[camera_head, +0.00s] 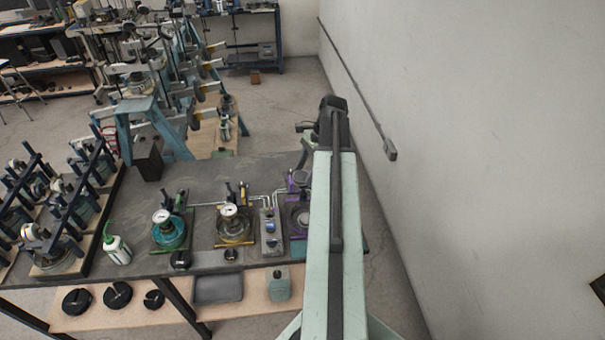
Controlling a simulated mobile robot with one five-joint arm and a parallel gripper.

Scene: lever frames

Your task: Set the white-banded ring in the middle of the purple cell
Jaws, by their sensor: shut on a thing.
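The purple cell (298,217) stands at the right end of the dark bench, with its right side hidden behind my arm. My gripper (302,168) shows only in part, pointing down just left of my arm, above and behind the purple cell in the picture. It is shut on a small greyish ring (300,178). The ring is apart from the middle of the cell in the picture. Its white band is too small to make out, and its height above the bench cannot be told.
A teal cell (170,232) and a yellow-brown cell (234,228), both with gauges, stand to the left. A grey block with dials (270,232) and thin pipes are beside the purple cell. A white bottle (117,249) stands farther left. The wall (480,150) is close on the right.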

